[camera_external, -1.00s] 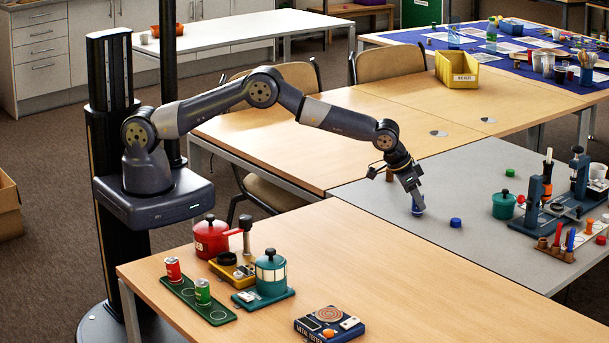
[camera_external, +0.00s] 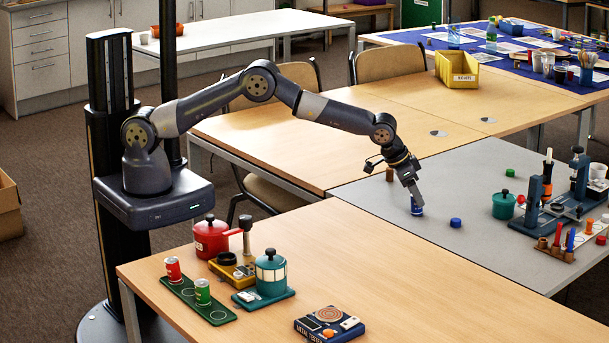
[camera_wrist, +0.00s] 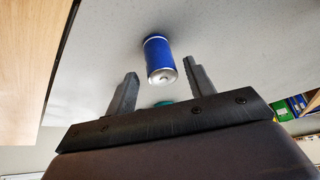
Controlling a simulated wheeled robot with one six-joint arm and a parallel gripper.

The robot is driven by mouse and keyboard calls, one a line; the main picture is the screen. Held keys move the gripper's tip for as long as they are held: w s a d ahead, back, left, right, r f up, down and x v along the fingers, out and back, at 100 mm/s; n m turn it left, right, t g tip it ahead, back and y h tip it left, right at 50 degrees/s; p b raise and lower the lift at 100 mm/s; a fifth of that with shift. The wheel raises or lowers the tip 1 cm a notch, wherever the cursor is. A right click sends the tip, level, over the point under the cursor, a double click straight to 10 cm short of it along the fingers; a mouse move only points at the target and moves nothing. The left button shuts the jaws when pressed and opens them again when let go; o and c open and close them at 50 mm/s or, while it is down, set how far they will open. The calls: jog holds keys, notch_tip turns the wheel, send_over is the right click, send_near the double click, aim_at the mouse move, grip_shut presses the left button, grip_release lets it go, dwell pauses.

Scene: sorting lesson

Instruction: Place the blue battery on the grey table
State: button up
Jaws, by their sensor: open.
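The blue battery (camera_external: 417,208) stands upright on the grey table (camera_external: 390,225), near its left part, just below my gripper (camera_external: 418,197). In the wrist view the blue battery (camera_wrist: 159,60) has a silver end and shows beyond and between the fingertips. My gripper (camera_wrist: 160,82) is open in the wrist view, with a gap between each finger and the battery. The battery's foot meets the grey surface in the wrist view.
A blue cap (camera_external: 455,222) lies just right of the battery. A green pot (camera_external: 504,205) and a blue stand (camera_external: 548,205) are farther right. A small brown piece (camera_external: 389,174) is behind my gripper. The front of the grey table is clear.

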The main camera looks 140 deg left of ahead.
jog(key=v, duration=1)
jog(key=shift+b, duration=0.3)
